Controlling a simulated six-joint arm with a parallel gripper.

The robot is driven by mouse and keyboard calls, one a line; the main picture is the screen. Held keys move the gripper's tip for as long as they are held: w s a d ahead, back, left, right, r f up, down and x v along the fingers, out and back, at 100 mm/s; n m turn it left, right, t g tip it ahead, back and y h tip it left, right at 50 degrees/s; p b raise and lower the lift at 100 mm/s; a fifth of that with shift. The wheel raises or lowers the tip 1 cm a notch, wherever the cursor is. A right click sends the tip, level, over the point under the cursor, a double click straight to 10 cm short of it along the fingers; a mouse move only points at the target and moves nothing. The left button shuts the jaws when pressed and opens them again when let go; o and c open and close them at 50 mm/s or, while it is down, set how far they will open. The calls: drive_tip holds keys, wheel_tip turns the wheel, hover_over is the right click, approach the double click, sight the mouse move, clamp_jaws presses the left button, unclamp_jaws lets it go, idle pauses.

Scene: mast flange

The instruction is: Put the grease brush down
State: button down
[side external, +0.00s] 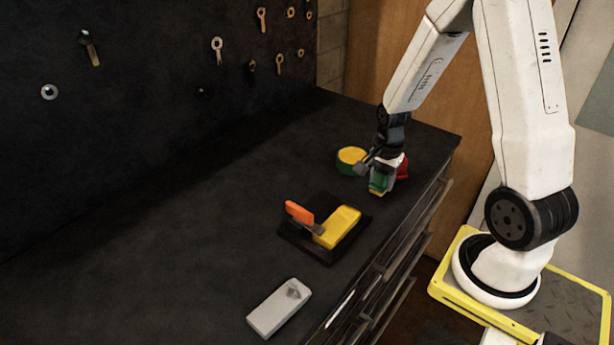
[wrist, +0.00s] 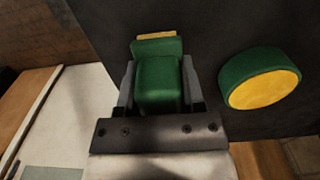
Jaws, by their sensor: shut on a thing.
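The grease brush (side external: 378,182) is green with a yellow end, and it is in my gripper (side external: 377,168) at the far right part of the bench top. In the wrist view, the green body of the brush (wrist: 160,84) sits between the two fingers of my gripper (wrist: 158,72), which is shut on it. Its yellow edge shows at the far end. In the side view the yellow end points down, close to the dark bench top (side external: 190,250). I cannot tell whether it touches the top.
A round green tin with a yellow top (side external: 351,160) stands left of my gripper. A red thing (side external: 403,167) is partly hidden behind it. A black tray (side external: 318,252) holds a yellow block (side external: 338,227) and an orange-handled thing (side external: 299,213). A pale box (side external: 279,307) lies nearer.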

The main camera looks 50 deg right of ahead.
drive_tip(key=shift+f, duration=0.95)
drive_tip(key=shift+f, duration=0.15)
drive_tip(key=shift+c, duration=1)
unclamp_jaws()
drive_tip(key=shift+r, duration=6.15)
